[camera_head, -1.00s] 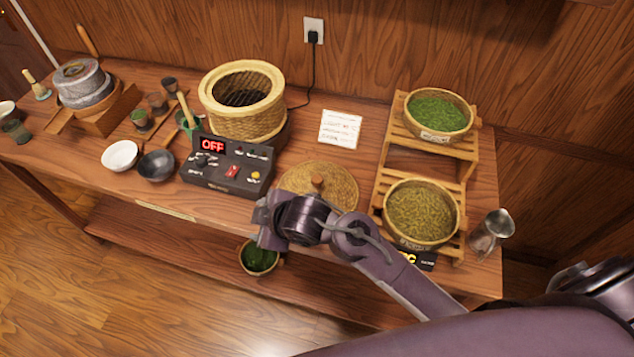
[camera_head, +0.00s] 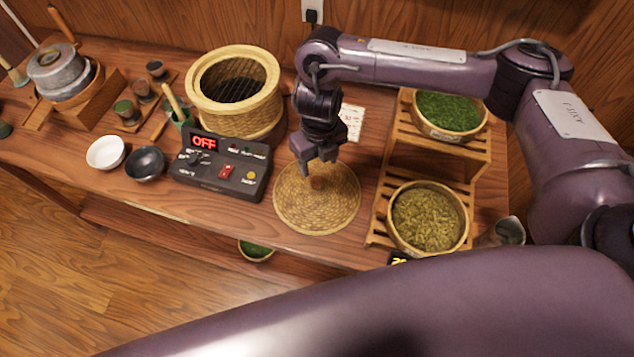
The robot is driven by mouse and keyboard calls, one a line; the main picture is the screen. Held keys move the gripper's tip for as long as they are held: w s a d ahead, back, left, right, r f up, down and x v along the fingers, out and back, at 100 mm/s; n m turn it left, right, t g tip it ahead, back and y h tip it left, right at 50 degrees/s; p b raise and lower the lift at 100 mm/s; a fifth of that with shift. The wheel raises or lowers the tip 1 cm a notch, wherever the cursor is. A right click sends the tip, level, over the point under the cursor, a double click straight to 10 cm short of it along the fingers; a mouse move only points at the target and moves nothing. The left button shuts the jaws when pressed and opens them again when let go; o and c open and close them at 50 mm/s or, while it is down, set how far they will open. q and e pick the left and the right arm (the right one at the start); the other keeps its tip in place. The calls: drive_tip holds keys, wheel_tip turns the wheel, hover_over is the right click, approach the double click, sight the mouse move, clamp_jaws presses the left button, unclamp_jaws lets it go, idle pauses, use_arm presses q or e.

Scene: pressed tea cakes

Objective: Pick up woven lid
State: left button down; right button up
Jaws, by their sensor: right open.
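The woven lid (camera_head: 336,213) is a round, flat, tan disc lying on the table, right of the control box. Its small wooden knob (camera_head: 318,182) stands at its middle. My right gripper (camera_head: 316,168) points down over the lid, its open fingers just above or around the knob; I cannot tell whether they touch it. The bamboo steamer basket (camera_head: 200,103) stands uncovered behind the control box, with a dark grate inside. My left gripper is not in view.
The control box (camera_head: 222,168) reads OFF. A wooden rack (camera_head: 400,155) at the right holds bowls of green leaves (camera_head: 447,110) and yellowish leaves (camera_head: 427,217). A metal pitcher (camera_head: 510,230) stands beside it. A white bowl (camera_head: 105,152) and black bowl (camera_head: 146,164) sit left. A paper note (camera_head: 352,120) is partly hidden.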

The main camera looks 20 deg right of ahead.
sight(317, 180)
drive_tip(key=shift+s+a+f, duration=0.1)
drive_tip(key=shift+s+f, duration=0.1)
drive_tip(key=shift+f, duration=1)
wheel_tip(317, 180, down, 5)
drive_tip(key=shift+a+b, duration=0.1)
drive_tip(key=shift+b, duration=0.35)
drive_tip(key=shift+c, duration=0.4)
drive_tip(key=shift+w, duration=0.1)
clamp_jaws()
